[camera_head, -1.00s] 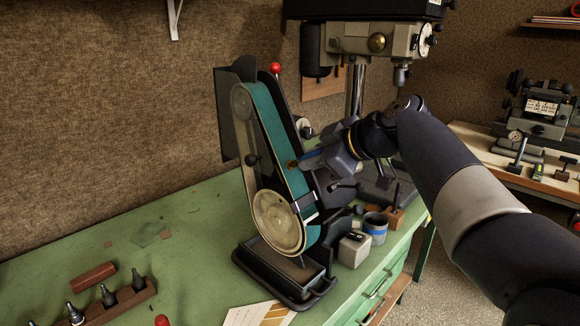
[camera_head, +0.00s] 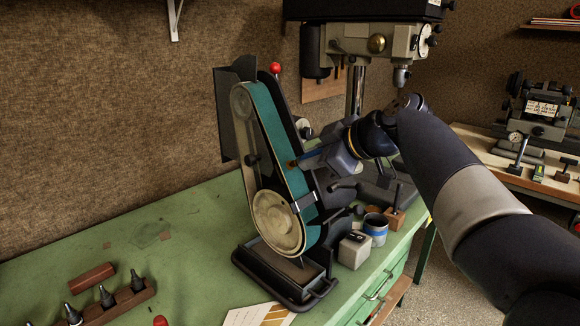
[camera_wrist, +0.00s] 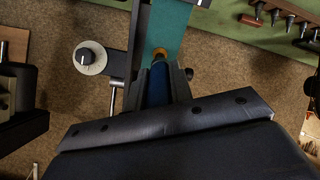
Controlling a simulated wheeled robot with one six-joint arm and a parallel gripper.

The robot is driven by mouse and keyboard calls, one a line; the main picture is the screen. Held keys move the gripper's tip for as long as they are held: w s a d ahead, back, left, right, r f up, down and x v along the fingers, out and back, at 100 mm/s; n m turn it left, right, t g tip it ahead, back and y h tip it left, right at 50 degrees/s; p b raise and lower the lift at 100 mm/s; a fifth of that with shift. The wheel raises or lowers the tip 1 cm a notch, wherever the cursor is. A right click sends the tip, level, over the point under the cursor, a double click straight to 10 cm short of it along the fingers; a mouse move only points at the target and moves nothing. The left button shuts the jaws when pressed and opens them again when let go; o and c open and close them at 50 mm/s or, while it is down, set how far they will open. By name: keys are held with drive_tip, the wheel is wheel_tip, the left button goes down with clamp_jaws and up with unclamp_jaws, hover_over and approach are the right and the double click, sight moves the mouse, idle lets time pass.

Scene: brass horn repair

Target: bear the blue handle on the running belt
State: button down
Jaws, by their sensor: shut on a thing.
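The belt grinder's green belt (camera_head: 277,120) runs up a tall, leaning frame on the bench. In the wrist view, the belt (camera_wrist: 168,30) is at top centre. My gripper (camera_head: 322,157) is at the belt's right side, shut on the blue handle (camera_head: 311,155). In the wrist view, the handle (camera_wrist: 159,84) lies between the fingers of my gripper (camera_wrist: 165,77). Its amber-brown end points at the belt and seems to meet it; I cannot tell whether it touches. The stills do not show whether the belt is moving.
A drill press (camera_head: 375,40) stands behind my arm. A blue-banded tin (camera_head: 376,228) and a grey box (camera_head: 354,250) stand right of the grinder's base. A wooden rack (camera_head: 112,306) of dark-tipped pieces is at lower left.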

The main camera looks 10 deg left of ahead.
idle(0.8)
drive_tip(key=v, duration=0.7)
drive_tip(key=shift+b, duration=0.3)
drive_tip(key=shift+f, duration=0.1)
drive_tip(key=shift+b+x, duration=0.7)
drive_tip(key=shift+x, duration=1.75)
drive_tip(key=shift+b+x, duration=0.35)
drive_tip(key=shift+x, duration=0.65)
drive_tip(key=shift+b, duration=0.65)
idle(1.2)
drive_tip(key=v, duration=0.7)
idle(0.3)
